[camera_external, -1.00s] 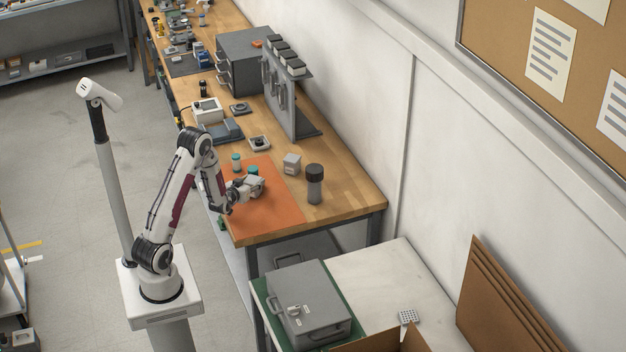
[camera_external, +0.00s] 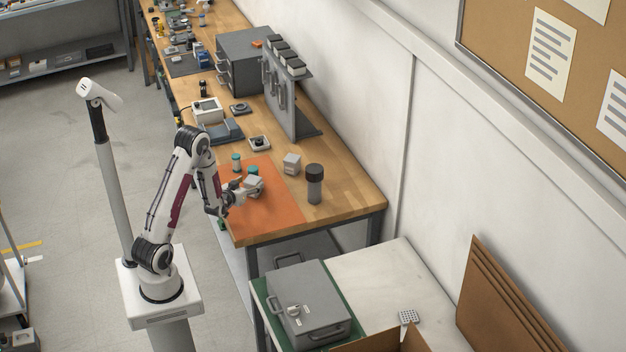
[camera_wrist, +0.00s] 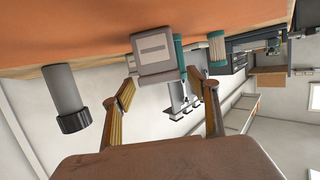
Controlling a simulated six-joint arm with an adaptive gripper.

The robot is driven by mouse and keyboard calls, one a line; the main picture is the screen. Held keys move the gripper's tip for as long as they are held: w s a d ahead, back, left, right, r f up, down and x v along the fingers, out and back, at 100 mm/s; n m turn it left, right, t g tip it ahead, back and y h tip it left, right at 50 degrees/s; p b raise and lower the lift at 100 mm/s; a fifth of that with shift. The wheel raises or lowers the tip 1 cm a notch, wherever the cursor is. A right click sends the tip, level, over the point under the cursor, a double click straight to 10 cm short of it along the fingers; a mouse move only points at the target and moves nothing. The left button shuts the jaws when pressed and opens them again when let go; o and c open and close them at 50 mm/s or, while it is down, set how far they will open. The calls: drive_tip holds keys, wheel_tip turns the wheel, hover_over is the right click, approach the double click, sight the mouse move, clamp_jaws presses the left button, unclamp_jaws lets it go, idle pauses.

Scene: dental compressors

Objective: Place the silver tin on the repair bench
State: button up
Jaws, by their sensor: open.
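A silver box-shaped tin (camera_external: 253,184) with a pale label rests on the orange mat of the bench (camera_external: 345,205). In the wrist view the tin (camera_wrist: 153,52) is just beyond my fingertips, roughly centred between them, its base against the orange surface. My gripper (camera_external: 250,192) is at the near side of the tin, low over the mat. In the wrist view my gripper's two fingers (camera_wrist: 161,85) are spread apart with nothing between the pads. A teal-capped jar (camera_external: 252,170) stands close behind the tin; whether they touch is unclear.
Another teal-capped jar (camera_external: 236,162) stands at the mat's far edge. A second silvery box (camera_external: 292,164) and a dark-capped grey cylinder (camera_external: 314,186) stand right of the mat. A grey tool panel (camera_external: 283,98) rises farther back. The front of the orange mat (camera_external: 265,222) is clear.

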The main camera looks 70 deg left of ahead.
drive_tip(key=shift+v, duration=2.3)
drive_tip(key=shift+r, duration=0.1)
drive_tip(key=shift+w+d+r, duration=0.3)
drive_tip(key=shift+w+d, duration=0.05)
drive_tip(key=d+r+m+h, duration=0.2)
drive_tip(key=d+r+h, duration=0.25)
drive_tip(key=d, duration=0.55)
drive_tip(key=d+r+m+h, duration=0.3)
drive_tip(key=d+r, duration=0.2)
drive_tip(key=d, duration=0.6)
drive_tip(key=s+d+r+m+g+h, duration=0.1)
drive_tip(key=s+d+r+m+g, duration=0.1)
drive_tip(key=s+d, duration=0.4)
drive_tip(key=s+d+r+m+g+h, duration=0.2)
drive_tip(key=s+d, duration=0.5)
drive_tip(key=s, duration=0.7)
drive_tip(key=shift+s+r+g, duration=0.35)
drive_tip(key=shift+r+g, duration=0.05)
drive_tip(key=shift+r, duration=0.45)
